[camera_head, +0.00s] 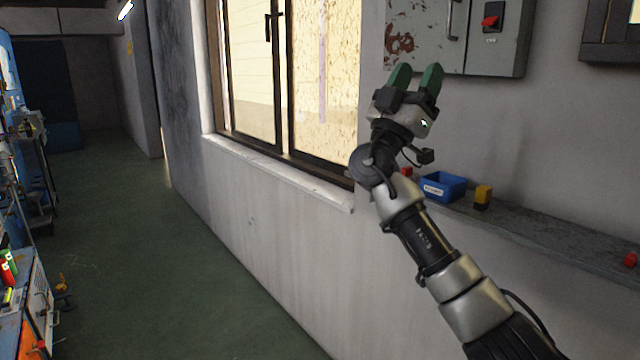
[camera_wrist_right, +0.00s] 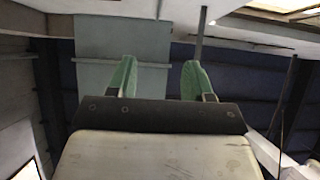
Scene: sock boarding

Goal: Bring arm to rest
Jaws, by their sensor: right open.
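My right gripper (camera_head: 416,78) is raised in front of the wall, pointing up, with its two green fingers apart and nothing between them. In the right wrist view the gripper (camera_wrist_right: 160,82) also shows open and empty, facing the ceiling area. My right arm reaches up from the lower right of the head view. My left gripper is not in view. No sock or sock board shows in these frames.
A ledge (camera_head: 540,235) runs along the wall behind my right arm, with a blue bin (camera_head: 444,187) and a yellow-black object (camera_head: 483,197) on it. A window (camera_head: 290,80) and grey cabinet (camera_head: 490,45) are behind. Machinery (camera_head: 30,290) lines the left; the green floor (camera_head: 150,270) between is mostly clear.

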